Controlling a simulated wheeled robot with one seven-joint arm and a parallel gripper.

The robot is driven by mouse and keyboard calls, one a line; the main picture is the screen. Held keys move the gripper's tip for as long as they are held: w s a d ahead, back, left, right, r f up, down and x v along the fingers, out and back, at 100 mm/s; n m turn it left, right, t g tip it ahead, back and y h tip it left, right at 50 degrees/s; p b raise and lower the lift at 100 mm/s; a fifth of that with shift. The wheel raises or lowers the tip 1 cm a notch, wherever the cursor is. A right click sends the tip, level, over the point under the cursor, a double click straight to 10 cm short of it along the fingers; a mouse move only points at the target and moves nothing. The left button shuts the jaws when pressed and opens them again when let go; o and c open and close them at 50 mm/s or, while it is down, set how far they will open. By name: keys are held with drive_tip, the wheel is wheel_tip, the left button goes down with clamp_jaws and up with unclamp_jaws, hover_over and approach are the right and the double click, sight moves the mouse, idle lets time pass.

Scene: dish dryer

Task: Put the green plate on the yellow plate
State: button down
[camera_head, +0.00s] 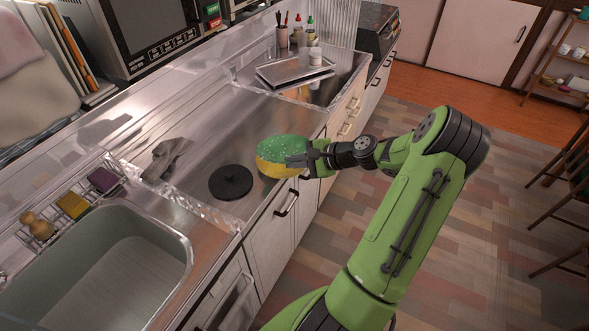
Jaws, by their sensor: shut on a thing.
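The green plate (283,147) is speckled with light dots and is held at its right side by my gripper (303,161). My gripper is shut on its edge. The yellow plate (266,168) shows as a yellow rim directly below the green plate, by the counter's front edge. The green plate covers most of the yellow one in this view. I cannot tell whether the two plates touch or a small gap lies between them.
A black round lid (231,183) lies left of the plates. A grey cloth (166,157) lies farther left. The sink (110,265) is at the lower left. A metal tray (294,69) stands at the back, with bottles (315,52) behind it. Bare steel counter lies behind the plates.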

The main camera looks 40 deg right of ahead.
sight(297, 171)
wheel_tip(297, 171, up, 3)
drive_tip(key=shift+w+d+r+p, duration=0.15)
drive_tip(key=shift+r+p, duration=0.05)
drive_tip(key=shift+p, duration=0.25)
drive_tip(key=shift+n+t, duration=0.8)
drive_tip(key=shift+t, duration=0.1)
drive_tip(key=w+d+p, duration=0.1)
drive_tip(key=w+d, duration=0.2)
drive_tip(key=shift+w+d, duration=0.3)
drive_tip(key=shift+d, duration=0.1)
wheel_tip(297, 171, down, 10)
drive_tip(key=shift+w+d+b, duration=0.1)
drive_tip(key=shift+b, duration=0.85)
drive_tip(key=shift+f, duration=0.15)
drive_tip(key=shift+f+b, duration=0.35)
drive_tip(key=shift+f, duration=0.05)
drive_tip(key=c, duration=1.5)
unclamp_jaws()
drive_tip(key=shift+r, duration=0.15)
